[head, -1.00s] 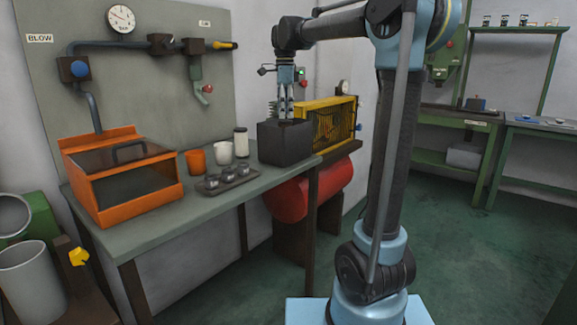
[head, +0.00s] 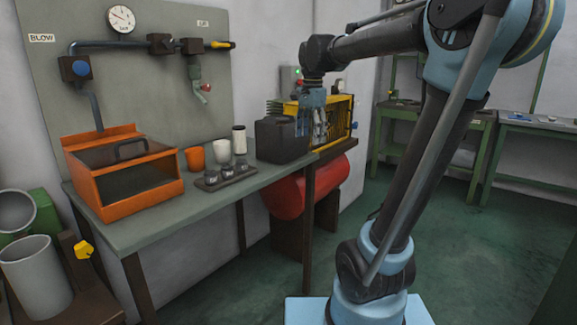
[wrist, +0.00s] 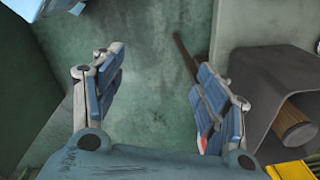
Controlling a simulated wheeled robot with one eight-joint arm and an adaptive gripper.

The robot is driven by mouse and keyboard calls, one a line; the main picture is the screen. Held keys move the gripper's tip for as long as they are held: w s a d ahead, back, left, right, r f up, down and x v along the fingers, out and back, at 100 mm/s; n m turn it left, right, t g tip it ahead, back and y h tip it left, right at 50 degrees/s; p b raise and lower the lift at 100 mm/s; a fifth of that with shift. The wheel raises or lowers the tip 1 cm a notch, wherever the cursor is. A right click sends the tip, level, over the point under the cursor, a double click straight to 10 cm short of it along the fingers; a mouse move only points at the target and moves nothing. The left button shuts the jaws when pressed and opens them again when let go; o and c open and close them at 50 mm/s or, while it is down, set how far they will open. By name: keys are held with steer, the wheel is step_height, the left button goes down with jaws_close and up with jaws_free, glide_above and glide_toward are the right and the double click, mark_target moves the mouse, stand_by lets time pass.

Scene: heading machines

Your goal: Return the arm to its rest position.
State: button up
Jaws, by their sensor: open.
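My gripper (head: 319,136) hangs pointing down in the head view, in front of the yellow guarded machine (head: 338,115) and just right of the dark box (head: 281,140). In the wrist view my gripper (wrist: 160,72) has its two blue-padded fingers spread wide apart. Nothing is between them, and green floor shows behind. My arm (head: 428,150) rises from the light-blue base and bends over to the left. I cannot tell from the head view how far the fingers are from the guard.
The bench (head: 150,232) carries an orange cabinet (head: 125,175), an orange cup (head: 195,158), white containers and a small tray (head: 226,178). A red tank (head: 308,188) sits below. In the wrist view a grey hollow shape (wrist: 268,75) lies close right of the fingers. Floor at right is open.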

steer(key=s+d+f+n, duration=0.5)
steer(key=s+d+f, duration=0.1)
steer(key=s+f, duration=0.5)
steer(key=s+d+f+n+t, duration=0.1)
steer(key=s+d+f+n, duration=0.4)
steer(key=s+f, duration=0.6)
step_height(320, 180, down, 3)
steer(key=shift+d+f+n+t, duration=0.2)
steer(key=shift+d+n+t, duration=0.15)
steer(key=shift+n, duration=0.35)
steer(key=shift+w+f, duration=0.2)
steer(key=shift+w, duration=0.2)
